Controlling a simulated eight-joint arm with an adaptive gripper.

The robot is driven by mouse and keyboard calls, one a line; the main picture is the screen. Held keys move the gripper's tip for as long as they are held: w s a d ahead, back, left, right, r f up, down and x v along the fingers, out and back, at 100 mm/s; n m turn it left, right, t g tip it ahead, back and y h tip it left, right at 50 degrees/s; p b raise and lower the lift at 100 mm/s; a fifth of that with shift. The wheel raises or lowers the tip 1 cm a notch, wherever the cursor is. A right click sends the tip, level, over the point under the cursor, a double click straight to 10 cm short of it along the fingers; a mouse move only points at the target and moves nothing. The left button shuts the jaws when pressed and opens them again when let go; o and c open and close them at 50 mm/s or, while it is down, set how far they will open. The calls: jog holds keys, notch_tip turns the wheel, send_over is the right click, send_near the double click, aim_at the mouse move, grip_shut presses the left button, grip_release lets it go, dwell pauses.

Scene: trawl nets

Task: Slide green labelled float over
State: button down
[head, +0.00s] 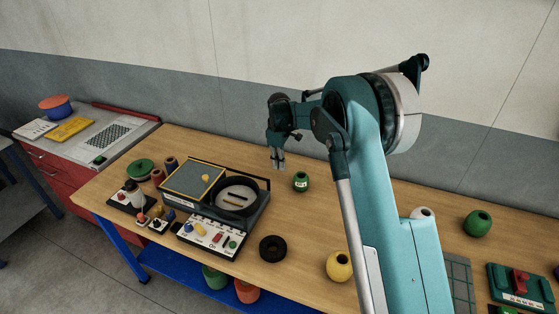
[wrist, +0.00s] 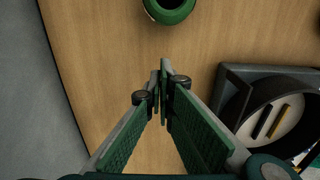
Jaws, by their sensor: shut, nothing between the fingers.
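The green labelled float (head: 301,183) stands on the wooden table, right of the black round tray unit, with a pale label on its side. In the wrist view the green float (wrist: 170,8) is cut off by the top edge, ahead of the fingertips. My gripper (head: 278,166) points down, just left of the float in the head view. Its fingertips (wrist: 161,76) are together and empty, and a gap of bare wood separates them from the float in the wrist view. I cannot tell their exact height above the table.
The black round tray unit (head: 265,210) stands close by on the left. A black ring (head: 272,248) and a yellow float (head: 339,266) lie toward the front. Another green float (head: 478,223) and a white float (head: 423,214) are at the right. Wood around the labelled float is clear.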

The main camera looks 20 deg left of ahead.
notch_tip(320, 180, down, 5)
jog(key=shift+f, duration=0.1)
jog(key=shift+d+f, duration=0.15)
jog(key=shift+d, duration=1.8)
jog(key=shift+d, duration=0.1)
jog(key=d+b, duration=0.4)
jog(key=d, duration=1.6)
jog(key=shift+d, duration=0.15)
